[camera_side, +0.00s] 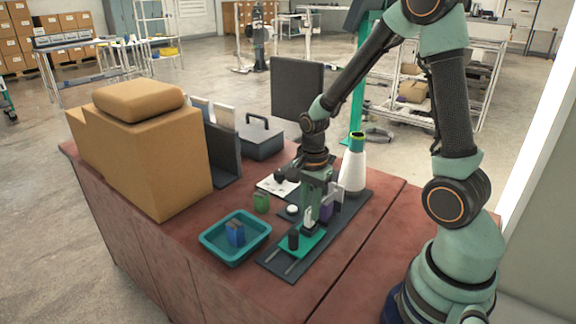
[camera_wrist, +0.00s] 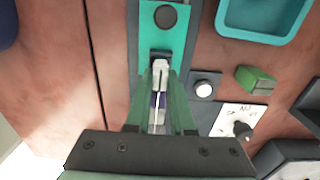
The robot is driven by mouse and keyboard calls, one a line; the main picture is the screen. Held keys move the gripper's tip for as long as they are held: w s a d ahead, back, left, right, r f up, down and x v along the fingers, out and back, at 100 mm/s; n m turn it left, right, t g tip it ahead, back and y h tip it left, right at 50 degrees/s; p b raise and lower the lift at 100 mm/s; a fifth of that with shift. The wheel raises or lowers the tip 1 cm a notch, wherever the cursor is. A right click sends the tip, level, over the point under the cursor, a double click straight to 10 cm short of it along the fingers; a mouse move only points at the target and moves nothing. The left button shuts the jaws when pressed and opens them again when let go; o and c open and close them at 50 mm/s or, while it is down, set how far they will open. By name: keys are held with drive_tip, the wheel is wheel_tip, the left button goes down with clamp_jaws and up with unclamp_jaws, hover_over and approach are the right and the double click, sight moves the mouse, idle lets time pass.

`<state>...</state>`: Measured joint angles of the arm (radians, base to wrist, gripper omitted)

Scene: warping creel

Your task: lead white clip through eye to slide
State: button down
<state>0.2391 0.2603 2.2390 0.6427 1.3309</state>
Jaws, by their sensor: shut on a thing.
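My gripper (camera_side: 314,205) points down over the dark base plate (camera_side: 345,215) and is shut on the white clip (camera_wrist: 160,74). In the side view the clip (camera_side: 308,213) is a small pale piece low at the fingers. The clip lies at the near end of the green slide (camera_side: 316,246), beside a small dark block (camera_wrist: 160,53). I cannot tell whether clip and slide touch. The slide also shows in the wrist view (camera_wrist: 178,42), with a black round knob. A pale upright plate (camera_side: 338,196) stands behind the fingers; the eye itself cannot be made out.
A white cone (camera_side: 353,170) with a green-yellow top stands at the plate's far end. A teal tray (camera_side: 212,240) holds a blue block. A green block (camera_side: 262,203), a white button (camera_side: 292,210) and a dial panel (camera_wrist: 238,121) are close by. A large cardboard box (camera_side: 150,160) stands left.

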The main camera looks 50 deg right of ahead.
sight(310, 209)
drive_tip(key=shift+f, duration=0.8)
idle(0.4)
drive_tip(key=shift+c, duration=2.3)
unclamp_jaws()
drive_tip(key=shift+r, duration=3.5)
wheel_tip(310, 209, up, 12)
drive_tip(key=s+a+n+t, duration=0.1)
drive_tip(key=a+n, duration=0.3)
drive_tip(key=n, duration=0.5)
drive_tip(key=s+a+r+n+t, duration=0.1)
drive_tip(key=s+a+n+t, duration=0.1)
drive_tip(key=n, duration=0.7)
drive_tip(key=a+t, duration=0.1)
drive_tip(key=t, duration=0.1)
drive_tip(key=shift+s+a+t, duration=0.25)
drive_tip(key=shift+a+t, duration=0.05)
drive_tip(key=shift+a, duration=0.1)
